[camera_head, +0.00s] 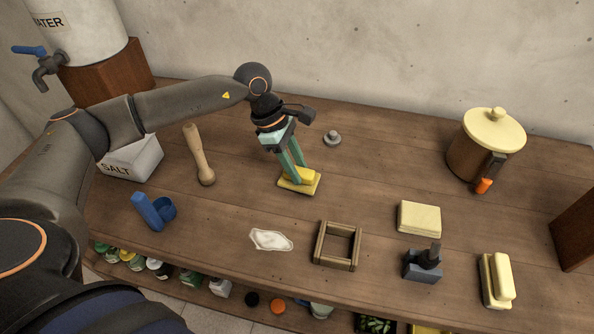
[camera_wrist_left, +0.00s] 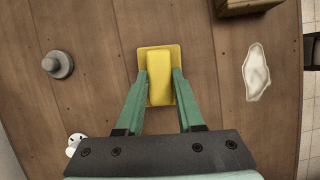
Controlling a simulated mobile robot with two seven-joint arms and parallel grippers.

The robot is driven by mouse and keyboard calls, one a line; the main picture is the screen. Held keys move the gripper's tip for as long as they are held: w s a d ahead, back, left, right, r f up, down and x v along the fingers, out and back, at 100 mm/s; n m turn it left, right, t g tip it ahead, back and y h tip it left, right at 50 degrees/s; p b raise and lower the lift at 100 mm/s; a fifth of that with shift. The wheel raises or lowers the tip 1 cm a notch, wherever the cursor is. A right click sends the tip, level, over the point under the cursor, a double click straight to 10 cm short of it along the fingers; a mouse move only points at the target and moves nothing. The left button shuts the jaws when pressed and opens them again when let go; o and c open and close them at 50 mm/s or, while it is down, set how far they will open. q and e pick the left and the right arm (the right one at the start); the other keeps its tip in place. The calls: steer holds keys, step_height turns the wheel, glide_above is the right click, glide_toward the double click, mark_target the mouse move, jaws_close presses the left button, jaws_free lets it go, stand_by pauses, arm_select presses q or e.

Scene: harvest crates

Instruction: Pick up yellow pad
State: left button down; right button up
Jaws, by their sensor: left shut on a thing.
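The yellow pad (camera_head: 299,181) lies on the wooden table near its middle, a flat base with a raised block on top. It also shows in the left wrist view (camera_wrist_left: 161,76), between the green fingers. My left gripper (camera_head: 298,169) reaches down from above and is shut on the pad's raised block; it also shows in the left wrist view (camera_wrist_left: 161,82). The pad appears to be at table level; I cannot tell whether it is clear of the wood. My right gripper is in neither view.
A grey knob-like weight (camera_head: 332,139) stands behind the pad. A wooden pestle (camera_head: 199,155) lies left, a white patch (camera_head: 270,239) and wooden frame (camera_head: 319,246) in front. A cream block (camera_head: 419,219), dark stamp-like tool (camera_head: 423,265) and lidded pot (camera_head: 470,158) are right.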

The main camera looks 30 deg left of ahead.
arm_select(q)
steer(key=s+d+r+b, duration=0.2)
steer(key=s+d+r, duration=0.1)
steer(key=s+r, duration=0.8)
steer(key=s, duration=0.2)
steer(key=shift+s+d+r, duration=0.3)
steer(key=shift+d+r, duration=0.1)
steer(key=c, duration=1)
jaws_free()
steer(key=shift+c, duration=0.2)
jaws_close()
steer(key=shift+w+f, duration=0.1)
steer(key=shift+w, duration=0.05)
